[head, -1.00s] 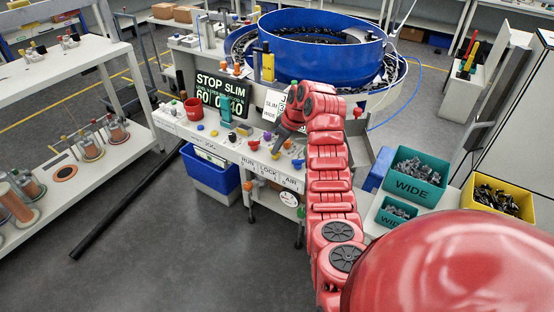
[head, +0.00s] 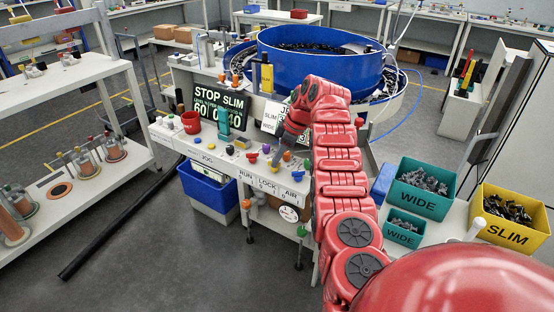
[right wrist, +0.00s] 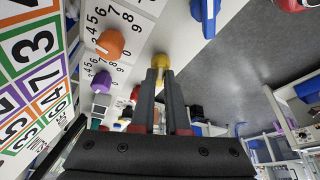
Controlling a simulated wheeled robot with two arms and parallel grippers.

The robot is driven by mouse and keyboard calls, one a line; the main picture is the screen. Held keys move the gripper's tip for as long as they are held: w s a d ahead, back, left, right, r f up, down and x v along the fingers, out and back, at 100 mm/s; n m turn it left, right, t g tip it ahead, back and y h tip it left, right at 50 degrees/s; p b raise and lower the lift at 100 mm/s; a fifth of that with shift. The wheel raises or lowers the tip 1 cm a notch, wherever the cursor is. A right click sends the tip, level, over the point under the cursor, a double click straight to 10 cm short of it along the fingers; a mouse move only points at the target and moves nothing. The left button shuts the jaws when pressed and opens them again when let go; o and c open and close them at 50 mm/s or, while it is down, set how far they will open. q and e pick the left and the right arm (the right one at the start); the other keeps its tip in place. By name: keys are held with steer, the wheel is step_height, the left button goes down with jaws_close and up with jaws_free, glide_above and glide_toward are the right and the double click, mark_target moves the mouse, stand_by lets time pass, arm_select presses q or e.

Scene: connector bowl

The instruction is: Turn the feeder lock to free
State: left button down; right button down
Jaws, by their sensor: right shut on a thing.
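The bench panel (head: 222,163) carries several coloured knobs and the labels RUN, LOCK and AIR along its front edge. My right gripper (head: 278,163) reaches down to the panel just above the LOCK label (head: 266,185). In the right wrist view, the fingers of my right gripper (right wrist: 160,77) are shut on a yellow knob (right wrist: 160,61). The fingers hide part of the knob, so its turned position cannot be read. My left gripper is not in view.
An orange knob (right wrist: 110,43) and a purple knob (right wrist: 101,82) with number scales stand near the fingers. Teal WIDE bins (head: 424,187) and a yellow SLIM bin (head: 511,214) stand right.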

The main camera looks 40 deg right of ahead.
steer(key=shift+f, duration=0.1)
steer(key=c, duration=0.9)
jaws_free()
steer(key=p+v, duration=0.7)
steer(key=v, duration=1)
steer(key=shift+d+r+p, duration=0.1)
steer(key=shift+r+p, duration=0.15)
steer(key=shift+p, duration=0.05)
